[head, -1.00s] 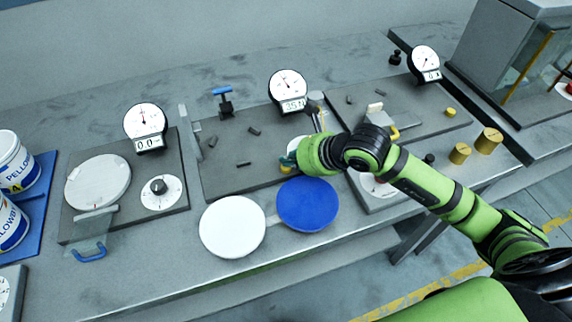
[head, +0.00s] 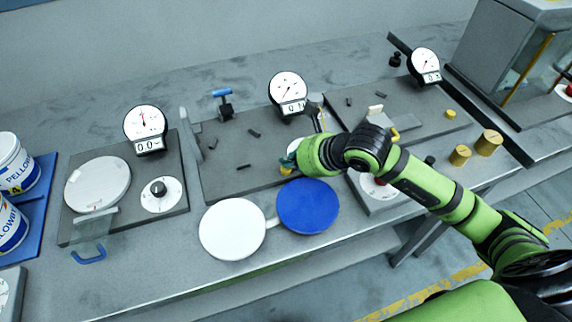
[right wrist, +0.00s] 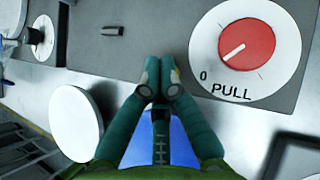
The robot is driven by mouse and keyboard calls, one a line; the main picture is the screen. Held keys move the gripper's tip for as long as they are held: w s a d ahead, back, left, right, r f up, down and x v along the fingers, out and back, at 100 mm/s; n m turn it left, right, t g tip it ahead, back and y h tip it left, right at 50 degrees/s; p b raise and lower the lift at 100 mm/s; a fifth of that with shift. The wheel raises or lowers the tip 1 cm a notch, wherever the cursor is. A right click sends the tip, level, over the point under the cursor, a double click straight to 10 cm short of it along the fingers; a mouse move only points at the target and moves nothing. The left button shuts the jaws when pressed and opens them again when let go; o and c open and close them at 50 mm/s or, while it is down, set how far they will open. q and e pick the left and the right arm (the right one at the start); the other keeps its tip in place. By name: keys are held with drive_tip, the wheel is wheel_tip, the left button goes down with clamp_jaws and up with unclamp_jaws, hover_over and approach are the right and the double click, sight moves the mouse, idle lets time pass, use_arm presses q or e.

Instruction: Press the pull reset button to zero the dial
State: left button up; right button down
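The red button (right wrist: 246,47) sits on a white dial plate marked 0 and PULL, right of my fingertips in the right wrist view. Its white pointer line points down-left toward the 0. My right gripper (right wrist: 158,76) has its teal fingers together with nothing seen between them, beside the plate; contact cannot be told. In the head view my right gripper (head: 288,162) is at the front of the middle board and largely hides the button. The middle gauge (head: 288,90) stands behind; its needle points down-left and its small readout seems to begin with 0. My left gripper is out of view.
A white disc (head: 232,229) and a blue disc (head: 308,206) lie in front of the middle board (head: 225,165). A left gauge (head: 145,126) and a right gauge (head: 424,65) flank it. Brass weights (head: 489,141) stand at right, paint cans (head: 14,165) at left.

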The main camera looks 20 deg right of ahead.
sight(290, 169)
drive_tip(key=shift+r, duration=0.45)
drive_tip(key=shift+r, duration=0.1)
drive_tip(key=shift+r+p, duration=1.65)
drive_tip(key=shift+r, duration=0.8)
drive_tip(key=shift+f, duration=0.1)
